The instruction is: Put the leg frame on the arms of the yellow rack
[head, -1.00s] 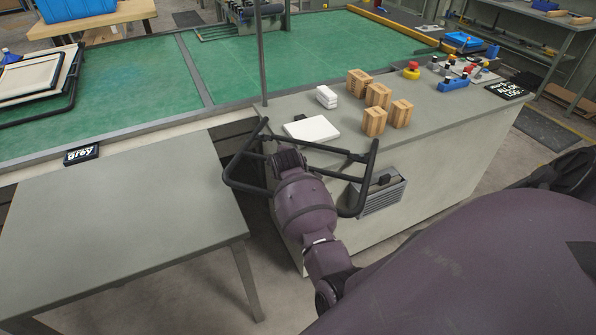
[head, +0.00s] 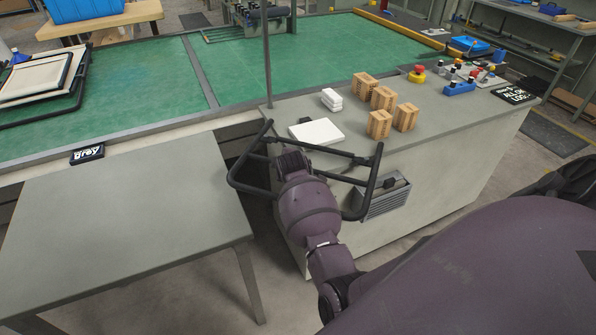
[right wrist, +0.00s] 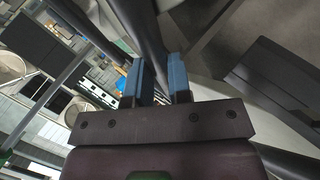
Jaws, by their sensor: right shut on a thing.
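The leg frame (head: 373,178) is a black tubular frame with bent side loops and crossbars. In the head view it hangs in the air in front of the grey counter, over the gap beside the grey table. My right gripper (head: 290,160) is at its crossbar, mostly hidden behind my own wrist. In the right wrist view the blue-padded fingers of my right gripper (right wrist: 159,80) are shut on a dark tube of the leg frame (right wrist: 146,40). My left gripper is not in view. I cannot make out the yellow rack with its arms in either view.
The grey counter (head: 440,125) carries wooden blocks (head: 383,98), a white slab (head: 316,132) and a red-yellow button (head: 416,74). A grey vented box (head: 388,198) is on its front.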

